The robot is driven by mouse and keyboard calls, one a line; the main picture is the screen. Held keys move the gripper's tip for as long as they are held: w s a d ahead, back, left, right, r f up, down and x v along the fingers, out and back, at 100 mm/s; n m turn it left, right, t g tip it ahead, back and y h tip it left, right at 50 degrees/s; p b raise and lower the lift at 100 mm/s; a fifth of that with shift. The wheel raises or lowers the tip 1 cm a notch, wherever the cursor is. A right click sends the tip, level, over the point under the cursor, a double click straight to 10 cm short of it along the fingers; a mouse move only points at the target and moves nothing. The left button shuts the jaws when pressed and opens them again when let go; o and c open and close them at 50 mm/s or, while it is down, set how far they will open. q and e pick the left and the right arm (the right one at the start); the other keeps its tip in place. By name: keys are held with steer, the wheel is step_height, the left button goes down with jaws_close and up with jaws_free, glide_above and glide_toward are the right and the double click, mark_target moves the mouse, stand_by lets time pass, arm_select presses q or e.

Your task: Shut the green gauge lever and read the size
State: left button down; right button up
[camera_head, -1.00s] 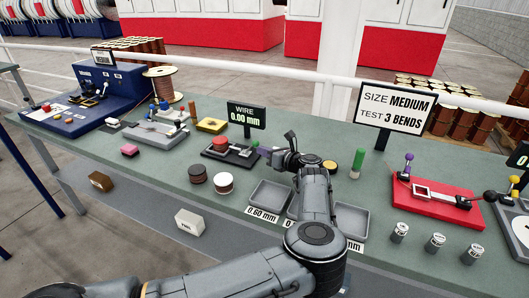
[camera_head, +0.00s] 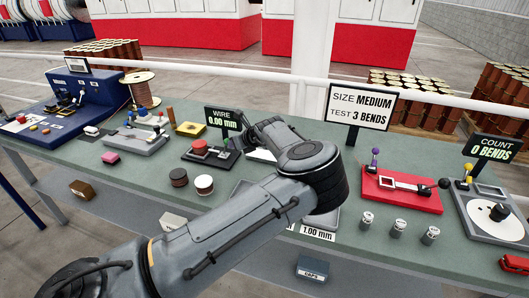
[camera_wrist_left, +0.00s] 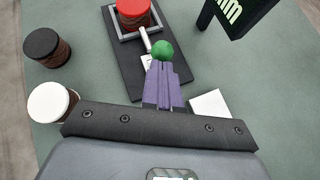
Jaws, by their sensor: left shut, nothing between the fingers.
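The wire gauge is a black base (camera_head: 223,160) with a red spool-like piece (camera_head: 200,147) on it; both also show in the left wrist view, the red piece (camera_wrist_left: 132,10) at the top. The lever's green ball knob (camera_wrist_left: 162,50) shows at the end of a pale rod. My left gripper (camera_wrist_left: 163,72) is shut with its purple fingers together and empty, right at the knob. I cannot tell whether they touch. In the head view my own arm mostly hides the fingertips and knob. The gauge sign (camera_head: 222,118) reads WIRE 0.00 mm. My right gripper is out of view.
A dark spool (camera_head: 178,177) and a white-topped spool (camera_head: 204,184) stand in front of the gauge. Labelled trays lie mostly behind my arm. A sign (camera_head: 362,105) reads SIZE MEDIUM, TEST 3 BENDS. A red bending fixture (camera_head: 402,197) stands to the right.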

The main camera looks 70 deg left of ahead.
arm_select(q)
steer(key=s+a+h, duration=0.1)
steer(key=s+r+t, duration=0.1)
steer(key=s+a+t+h, duration=0.1)
steer(key=shift+a+r+n+h, duration=0.25)
steer(key=shift+a+n+h, duration=0.05)
steer(key=shift+a, duration=0.05)
steer(key=shift+s+a+r, duration=0.1)
steer(key=shift+a, duration=0.05)
stand_by(0.4)
